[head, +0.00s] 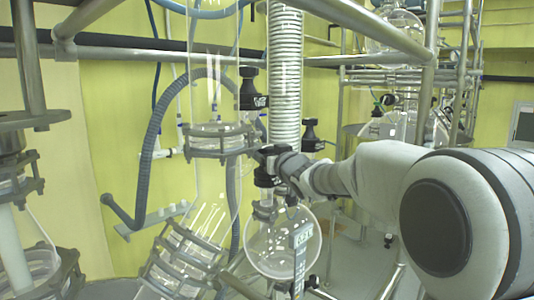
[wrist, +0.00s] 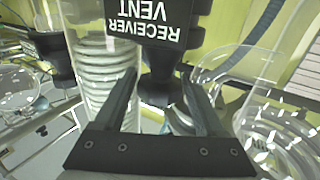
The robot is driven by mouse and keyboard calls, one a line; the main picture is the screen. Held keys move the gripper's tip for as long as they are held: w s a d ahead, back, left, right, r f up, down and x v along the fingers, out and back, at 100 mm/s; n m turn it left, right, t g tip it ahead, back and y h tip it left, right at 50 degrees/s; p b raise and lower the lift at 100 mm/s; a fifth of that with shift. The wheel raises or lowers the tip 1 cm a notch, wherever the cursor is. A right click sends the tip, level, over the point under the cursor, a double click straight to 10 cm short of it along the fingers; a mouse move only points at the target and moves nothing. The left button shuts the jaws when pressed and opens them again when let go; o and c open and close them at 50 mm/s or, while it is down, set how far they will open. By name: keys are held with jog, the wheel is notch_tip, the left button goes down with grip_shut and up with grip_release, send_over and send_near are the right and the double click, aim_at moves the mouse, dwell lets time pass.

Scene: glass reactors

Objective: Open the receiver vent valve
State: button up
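The receiver vent valve shows in the wrist view as a black body with a black label (wrist: 148,24) reading "RECEIVER VENT" upside down. Its black knob (wrist: 156,88) lies between the two dark fingers of my gripper (wrist: 160,82). The fingers are apart, with a visible gap on both sides of the knob. In the head view my gripper (head: 270,155) is beside the glass column, below the coil. Black parts crowd around its fingertips there, and I cannot tell the vent valve's knob from the fingers in that view.
A coiled glass condenser (head: 285,70) stands just above my gripper. A round flask (head: 270,245) hangs below it, with a tag (head: 302,236). Other black valves (head: 250,88) and (head: 312,136) are close by. Metal rails (head: 360,28) cross above my arm.

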jog(key=c, duration=1)
jog(key=shift+d+r+n+g+y+p, duration=0.15)
jog(key=shift+n+g+y+p, duration=0.3)
jog(key=shift+y+p, duration=0.25)
jog(key=shift+w+n+g+y+p, duration=0.1)
jog(key=shift+n+g+y+p, duration=0.55)
jog(key=shift+y, duration=0.25)
jog(key=n+g+y, duration=0.2)
jog(key=y, duration=0.1)
jog(key=shift+n+g+p, duration=0.3)
jog(key=shift+n+p, duration=0.05)
jog(key=shift+n, duration=0.05)
jog(key=n+g+y, duration=0.1)
jog(key=g, duration=0.1)
jog(key=n+g+y, duration=0.1)
jog(key=n+g, duration=0.1)
jog(key=n+g+y, duration=0.1)
jog(key=n+g, duration=0.1)
jog(key=g, duration=0.1)
jog(key=shift+f+y, duration=0.25)
jog(key=shift+y, duration=0.05)
jog(key=shift+n+g, duration=0.5)
jog(key=shift+g, duration=0.2)
jog(key=shift+r+n+g+y, duration=0.15)
jog(key=shift+n+g, duration=0.3)
jog(key=shift+g, duration=0.25)
jog(key=shift+r+n+g+y, duration=0.15)
jog(key=shift+n+g, duration=0.3)
jog(key=shift+g, duration=0.25)
jog(key=shift+f, duration=0.1)
